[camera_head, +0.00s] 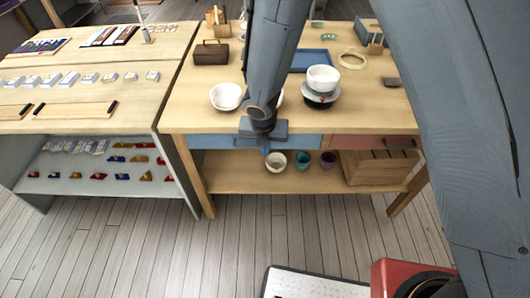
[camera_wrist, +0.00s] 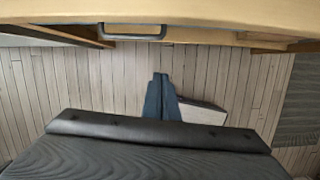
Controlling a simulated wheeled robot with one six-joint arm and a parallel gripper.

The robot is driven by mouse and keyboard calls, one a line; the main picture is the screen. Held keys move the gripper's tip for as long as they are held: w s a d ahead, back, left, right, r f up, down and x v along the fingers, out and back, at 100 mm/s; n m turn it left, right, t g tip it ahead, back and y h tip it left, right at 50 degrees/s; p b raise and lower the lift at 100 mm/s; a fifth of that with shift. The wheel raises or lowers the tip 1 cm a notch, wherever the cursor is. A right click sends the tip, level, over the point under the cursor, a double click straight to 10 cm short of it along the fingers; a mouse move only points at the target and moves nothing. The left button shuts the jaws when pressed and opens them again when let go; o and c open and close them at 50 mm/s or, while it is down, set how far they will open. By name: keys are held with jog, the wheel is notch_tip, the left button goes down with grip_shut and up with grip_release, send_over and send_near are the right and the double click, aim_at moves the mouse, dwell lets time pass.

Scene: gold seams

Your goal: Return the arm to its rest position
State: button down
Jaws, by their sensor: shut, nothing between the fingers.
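My arm hangs down across the upper middle of the head view, in front of a wooden table (camera_head: 186,118). My gripper (camera_head: 265,150) is at the low end of the arm, in front of the table's blue drawer (camera_head: 303,141). In the wrist view my gripper (camera_wrist: 161,78) shows as two dark fingers close together, with nothing between them. It is shut and empty. Behind it in that view is the plank floor (camera_wrist: 100,80), with the table's edge (camera_wrist: 200,36) across the top.
White bowls (camera_head: 226,96), a stacked bowl (camera_head: 322,78) and a brown box (camera_head: 211,53) stand on the table. Several cups (camera_head: 276,161) and a wooden crate (camera_head: 378,168) are on its lower shelf. Another table (camera_head: 90,122) stands at left.

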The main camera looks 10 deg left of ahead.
jog(key=shift+v, duration=1.45)
jog(key=d+r+m, duration=0.5)
jog(key=d+m, duration=0.5)
jog(key=d+r+m, duration=0.6)
jog(key=d+m, duration=0.3)
jog(key=d, duration=0.1)
jog(key=s+d+r+m, duration=0.2)
jog(key=s+d+m, duration=0.2)
jog(key=m, duration=0.5)
jog(key=s+d+r+m+g, duration=0.1)
jog(key=s+d+r+m, duration=0.2)
jog(key=s+d+m, duration=0.2)
jog(key=d+m, duration=0.2)
jog(key=m, duration=0.2)
jog(key=shift+s+d+r, duration=0.25)
jog(key=shift+s+r, duration=0.05)
jog(key=shift+s, duration=0.05)
